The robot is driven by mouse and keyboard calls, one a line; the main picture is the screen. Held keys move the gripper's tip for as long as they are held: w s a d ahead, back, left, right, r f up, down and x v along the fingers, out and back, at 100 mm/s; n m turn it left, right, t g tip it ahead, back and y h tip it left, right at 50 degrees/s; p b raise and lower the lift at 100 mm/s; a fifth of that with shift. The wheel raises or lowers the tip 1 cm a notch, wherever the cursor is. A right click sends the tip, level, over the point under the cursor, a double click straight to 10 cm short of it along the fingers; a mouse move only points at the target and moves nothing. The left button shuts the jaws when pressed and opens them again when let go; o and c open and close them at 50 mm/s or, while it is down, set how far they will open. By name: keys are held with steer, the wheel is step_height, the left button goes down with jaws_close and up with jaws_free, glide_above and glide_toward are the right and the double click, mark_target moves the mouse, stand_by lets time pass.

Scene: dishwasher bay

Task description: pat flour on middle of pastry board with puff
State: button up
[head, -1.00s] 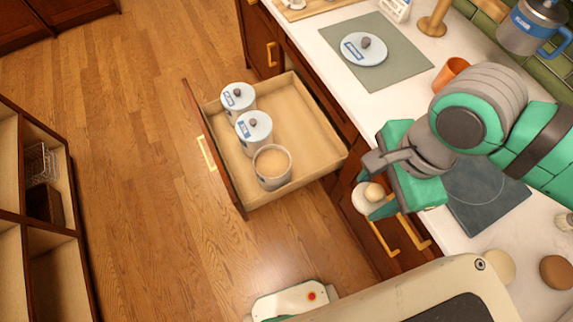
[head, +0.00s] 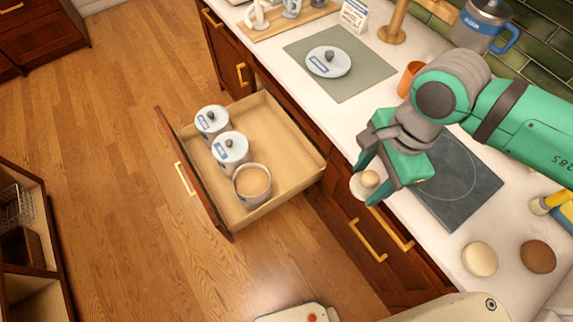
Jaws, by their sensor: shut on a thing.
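My gripper (head: 371,176) is shut on the puff (head: 361,188), a pale round pad with a tan knob. The fingers grip it at the knob, and the puff hangs in the air around the counter's front edge, right of the drawer. An open canister (head: 253,202) with a tan, flour-like fill stands in the open drawer. A dark grey square slab (head: 465,190) with a thin ring lies on the counter, partly behind my gripper. A grey-green mat (head: 365,78) lies farther back. I cannot tell for sure which one is the pastry board.
Two lidded canisters (head: 212,121) (head: 230,150) share the open drawer (head: 300,165). A lid (head: 328,62) lies on the mat. An orange cup (head: 409,78) and a wooden stand (head: 394,24) are behind my arm. Two round items (head: 480,259) (head: 538,257) lie at the front right.

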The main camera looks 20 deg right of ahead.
steer(key=w+a+f+n, duration=0.15)
steer(key=w+f, duration=0.35)
steer(key=w, duration=0.8)
steer(key=n+g, duration=0.1)
steer(key=n, duration=0.6)
glide_above(251, 184)
step_height(251, 184, down, 33)
steer(key=shift+w+d+f, duration=0.15)
steer(key=shift+f, duration=1.2)
steer(key=shift+w+d+f, duration=0.15)
steer(key=shift+f, duration=1.15)
steer(key=shift+f, duration=0.6)
steer(key=shift+r, duration=0.15)
step_height(251, 184, up, 7)
steer(key=shift+n, duration=0.25)
